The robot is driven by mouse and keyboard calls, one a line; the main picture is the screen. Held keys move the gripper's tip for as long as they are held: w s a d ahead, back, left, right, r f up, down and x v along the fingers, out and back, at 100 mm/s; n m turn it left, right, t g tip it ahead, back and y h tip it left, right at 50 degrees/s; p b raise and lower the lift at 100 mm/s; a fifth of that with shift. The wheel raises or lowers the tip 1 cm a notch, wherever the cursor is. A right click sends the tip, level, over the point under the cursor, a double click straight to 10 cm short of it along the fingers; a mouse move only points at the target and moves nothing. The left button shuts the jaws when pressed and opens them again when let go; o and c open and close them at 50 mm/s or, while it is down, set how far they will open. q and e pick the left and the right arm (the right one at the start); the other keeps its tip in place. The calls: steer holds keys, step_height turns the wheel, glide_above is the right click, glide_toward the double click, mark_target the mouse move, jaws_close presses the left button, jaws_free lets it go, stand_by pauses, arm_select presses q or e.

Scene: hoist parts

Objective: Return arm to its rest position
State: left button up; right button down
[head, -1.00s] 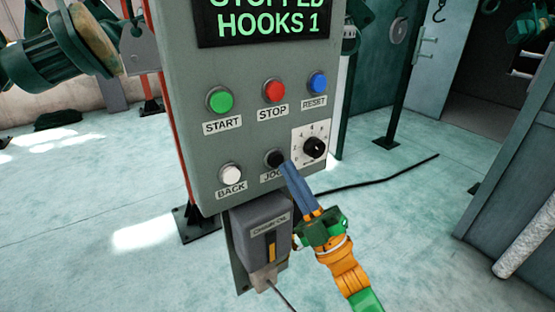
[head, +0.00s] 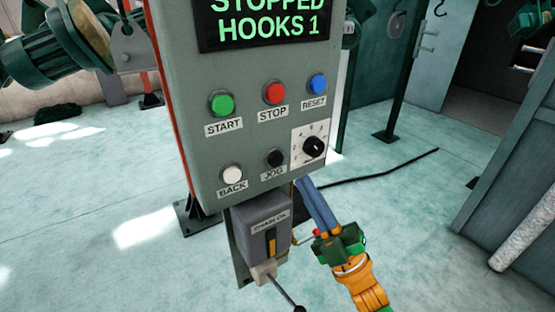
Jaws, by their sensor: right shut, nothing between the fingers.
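My right gripper (head: 305,186) has blue fingers held together, with nothing between them. It is at the lower right edge of the grey control panel (head: 212,150), below the rotary knob (head: 314,146) and apart from the black JOG button (head: 274,157). The fingertips are close to the panel's lower edge; whether they touch it I cannot tell. My orange and green right arm comes in from the bottom right. The panel's screen (head: 265,22) reads STOPPED, HOOKS 1. My left gripper is not in view.
The panel also has START (head: 221,103), STOP (head: 274,93), RESET (head: 317,83) and BACK (head: 232,175) buttons. Below it hangs a grey chain oil box (head: 258,235) with a dark-tipped lever (head: 286,293). A black cable (head: 385,167) lies on the open floor to the right.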

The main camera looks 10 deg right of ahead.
stand_by(0.3)
steer(key=w+d+f+m+g+h, duration=0.25)
steer(key=f+m+h, duration=0.3)
steer(key=f, duration=0.75)
steer(key=w+d+f+m+g+h, duration=0.1)
steer(key=w+f+m+g+h, duration=0.3)
steer(key=f, duration=1)
steer(key=s+d+f+m+g+h, duration=0.1)
steer(key=s+f+m+g+h, duration=0.1)
steer(key=s+f, duration=0.45)
steer(key=s+f+m+g+h, duration=0.1)
steer(key=s+f+g+h, duration=0.15)
steer(key=f, duration=0.65)
steer(key=s+f+m+g, duration=0.1)
steer(key=s+f+g, duration=0.2)
steer(key=s, duration=0.7)
steer(key=s+f+m+g, duration=0.1)
steer(key=s+f+g, duration=0.3)
steer(key=s+f, duration=0.3)
steer(key=s+d+f+m+g, duration=0.1)
steer(key=s+f+g, duration=0.2)
steer(key=s, duration=1)
step_height(320, 180, down, 2)
steer(key=shift+f+m+g, duration=0.25)
steer(key=shift+m+g, duration=0.1)
steer(key=shift+g, duration=0.05)
